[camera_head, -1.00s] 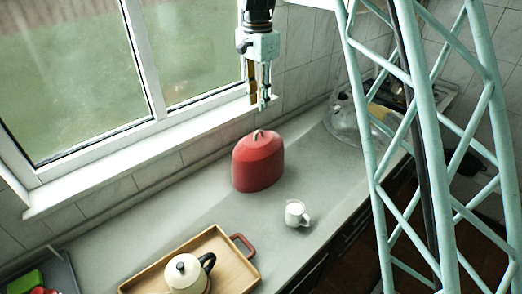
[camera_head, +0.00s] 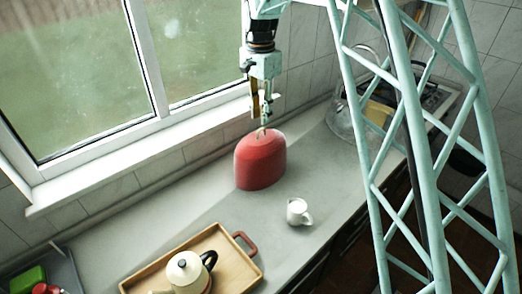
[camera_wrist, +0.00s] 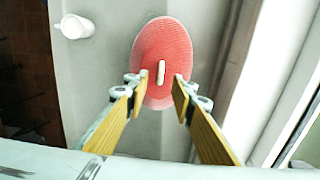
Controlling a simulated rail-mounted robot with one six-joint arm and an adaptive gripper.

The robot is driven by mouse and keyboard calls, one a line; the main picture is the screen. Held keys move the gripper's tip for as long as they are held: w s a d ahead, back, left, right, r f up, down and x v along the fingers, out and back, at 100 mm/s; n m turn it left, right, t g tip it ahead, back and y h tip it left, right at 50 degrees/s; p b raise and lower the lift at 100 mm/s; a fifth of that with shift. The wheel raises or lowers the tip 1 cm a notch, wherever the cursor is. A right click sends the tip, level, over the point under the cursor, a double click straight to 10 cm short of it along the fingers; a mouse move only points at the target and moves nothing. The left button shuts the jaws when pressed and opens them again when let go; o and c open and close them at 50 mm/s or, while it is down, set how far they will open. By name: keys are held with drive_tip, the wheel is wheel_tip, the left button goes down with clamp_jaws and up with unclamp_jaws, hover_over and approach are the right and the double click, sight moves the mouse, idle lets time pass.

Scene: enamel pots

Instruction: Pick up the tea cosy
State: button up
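The tea cosy (camera_head: 260,163) is a red dome standing on the grey counter below the window. In the wrist view the red cosy (camera_wrist: 168,48) shows from above, with a small pale loop (camera_wrist: 160,73) on its top. My gripper (camera_head: 262,124) points down just above the cosy's top. In the wrist view its two yellow-sided fingers (camera_wrist: 155,78) are apart, one on each side of the loop, with nothing held between them. Whether the fingertips touch the cosy I cannot tell.
A white mug (camera_head: 298,212) stands right of the cosy. A wooden tray (camera_head: 232,262) with a cream teapot (camera_head: 187,272) lies in front. A clear dome (camera_head: 345,118) stands behind to the right. The window sill (camera_head: 130,155) runs close behind the cosy.

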sight(260, 129)
drive_tip(key=shift+f, duration=1.05)
drive_tip(key=shift+a+f, duration=0.1)
drive_tip(key=shift+f, duration=2.5)
clamp_jaws()
